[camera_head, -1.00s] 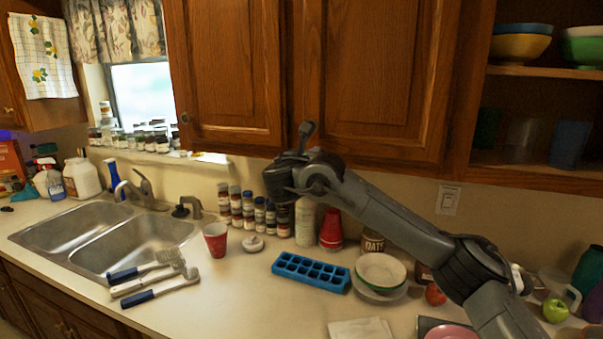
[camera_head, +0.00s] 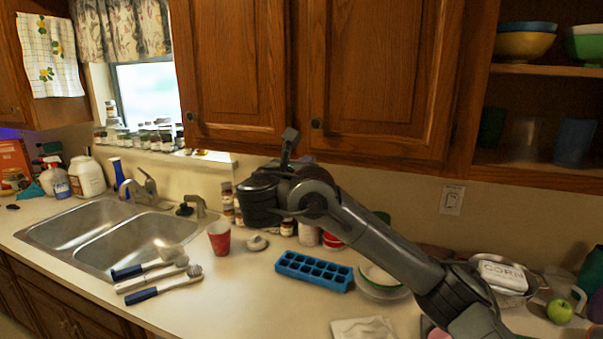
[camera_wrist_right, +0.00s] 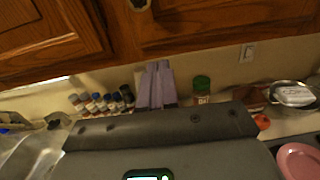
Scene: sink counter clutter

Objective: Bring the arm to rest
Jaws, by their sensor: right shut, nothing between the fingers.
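My right arm (camera_head: 380,235) reaches from the lower right over the counter, with its dark wrist in front of the spice bottles. My right gripper (camera_wrist_right: 156,72) shows in the right wrist view as two pale purple fingers side by side, shut with nothing between them. In the head view the fingers are mostly hidden behind my wrist, below the wall cabinets. My left gripper is not in view.
Below the arm are a red cup (camera_head: 219,238), a blue ice tray (camera_head: 313,270) and stacked bowls (camera_head: 380,290). Brushes (camera_head: 160,285) lie beside the sink (camera_head: 75,224). The wooden cabinet (camera_head: 380,80) hangs close above.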

